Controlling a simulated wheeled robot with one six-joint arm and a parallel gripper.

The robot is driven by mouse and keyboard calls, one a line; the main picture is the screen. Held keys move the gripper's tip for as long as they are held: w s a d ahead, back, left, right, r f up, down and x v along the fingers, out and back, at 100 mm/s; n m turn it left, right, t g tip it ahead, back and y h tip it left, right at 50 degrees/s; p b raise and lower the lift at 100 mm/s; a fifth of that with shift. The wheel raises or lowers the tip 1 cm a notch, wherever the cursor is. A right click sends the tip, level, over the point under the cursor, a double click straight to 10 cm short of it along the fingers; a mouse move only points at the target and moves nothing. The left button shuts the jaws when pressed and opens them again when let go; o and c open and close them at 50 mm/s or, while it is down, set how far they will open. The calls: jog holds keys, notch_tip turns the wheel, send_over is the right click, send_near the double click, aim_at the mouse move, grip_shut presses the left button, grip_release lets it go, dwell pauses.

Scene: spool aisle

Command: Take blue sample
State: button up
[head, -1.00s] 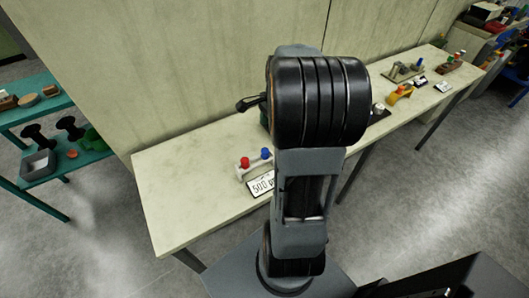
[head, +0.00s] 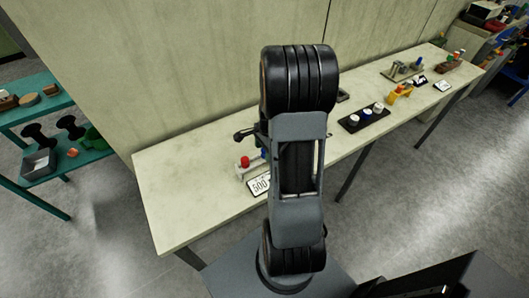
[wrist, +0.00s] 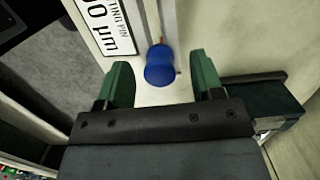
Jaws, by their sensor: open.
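The blue sample (wrist: 160,66) is a small blue spool-like piece. In the wrist view it stands between and just beyond the two green fingertips of my gripper (wrist: 162,80), which are open and do not touch it. In the head view my arm hides most of the blue sample. A red sample (head: 245,161) stands to its left on the same pale holder (head: 243,173).
The holder stands on a long pale bench (head: 170,195) against a wall. Further right are a black tray (head: 352,125) with several spools and a yellow holder (head: 397,93). A teal shelf (head: 90,155) stands at the left. The bench's left end is clear.

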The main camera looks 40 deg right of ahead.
jog(key=shift+f, duration=0.25)
jog(key=shift+c, duration=0.2)
jog(key=c, duration=0.9)
jog(key=shift+c, duration=0.2)
